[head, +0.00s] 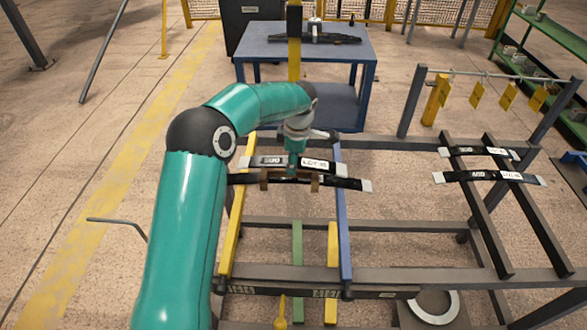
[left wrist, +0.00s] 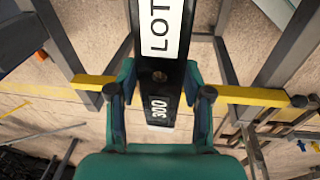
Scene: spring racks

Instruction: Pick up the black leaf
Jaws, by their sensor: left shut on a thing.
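A black leaf (head: 300,162) with white end labels lies across the yellow and blue bars of the near rack in the head view. In the left wrist view the black leaf (left wrist: 160,77) runs lengthwise between my fingers, with a "LOT" label and "300" on it. My left gripper (left wrist: 160,90) is shut on this leaf, one teal finger on each side. In the head view my left gripper (head: 297,158) is over the leaf's middle and partly hides it. A second dark leaf (head: 340,182) shows just in front of it. My right gripper is not in view.
Two more labelled dark leaves (head: 490,176) lie across the rack's right bars. A blue table (head: 262,50) with a dark leaf stack stands behind. Yellow tags (head: 507,97) hang from a rail at right. A grey ring (head: 434,305) sits at the front.

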